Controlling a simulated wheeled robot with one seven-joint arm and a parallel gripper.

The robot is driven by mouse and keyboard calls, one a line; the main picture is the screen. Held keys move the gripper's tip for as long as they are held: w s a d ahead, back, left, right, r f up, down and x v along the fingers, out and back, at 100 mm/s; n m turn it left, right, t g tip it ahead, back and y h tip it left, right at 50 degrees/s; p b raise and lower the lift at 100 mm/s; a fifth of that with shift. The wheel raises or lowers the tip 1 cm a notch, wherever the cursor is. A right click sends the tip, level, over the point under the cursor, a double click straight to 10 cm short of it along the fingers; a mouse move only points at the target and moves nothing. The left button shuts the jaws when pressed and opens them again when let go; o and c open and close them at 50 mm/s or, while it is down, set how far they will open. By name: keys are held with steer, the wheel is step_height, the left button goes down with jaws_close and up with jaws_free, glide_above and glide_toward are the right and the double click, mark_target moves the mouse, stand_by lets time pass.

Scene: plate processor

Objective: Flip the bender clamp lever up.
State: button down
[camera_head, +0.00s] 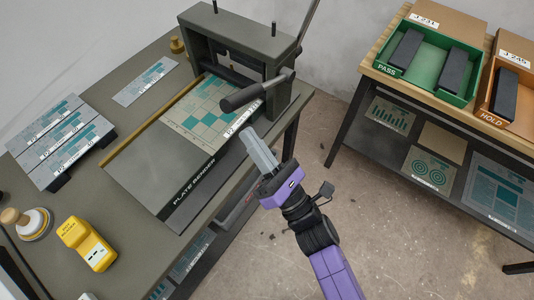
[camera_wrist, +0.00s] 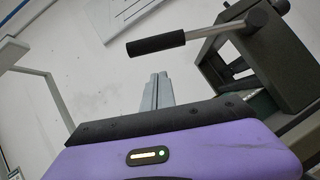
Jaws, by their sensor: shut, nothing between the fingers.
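The plate bender (camera_head: 240,40) is a dark grey-green frame at the back of the left bench. A lever with a black cylindrical grip (camera_head: 243,97) is pivoted on its right side and points out toward the front left, roughly level. In the wrist view the lever grip (camera_wrist: 157,44) is above my fingertips, with its metal rod running right to the bender frame (camera_wrist: 265,45). My gripper (camera_head: 256,138) is shut and empty, in front of and below the grip, apart from it. My fingers also show in the wrist view (camera_wrist: 157,85).
A teal-patterned plate (camera_head: 196,116) lies on the bender bed. A thin rod (camera_head: 308,22) rises at the frame's right. A yellow meter (camera_head: 87,244) sits on the left bench. A second table at right holds a green PASS tray (camera_head: 456,93) and an orange HOLD tray (camera_head: 488,105). Bare floor lies between.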

mark_target(261, 88)
steer(key=shift+w+r+p, duration=0.35)
steer(key=shift+r+p, duration=0.05)
steer(key=shift+r, duration=0.25)
steer(key=shift+w+r+p, duration=0.3)
steer(key=shift+r+p, duration=0.05)
steer(key=shift+r, duration=0.35)
steer(key=shift+w+r+p, duration=0.35)
steer(key=shift+r+p, duration=0.05)
steer(key=shift+r, duration=0.25)
steer(key=shift+r, duration=0.1)
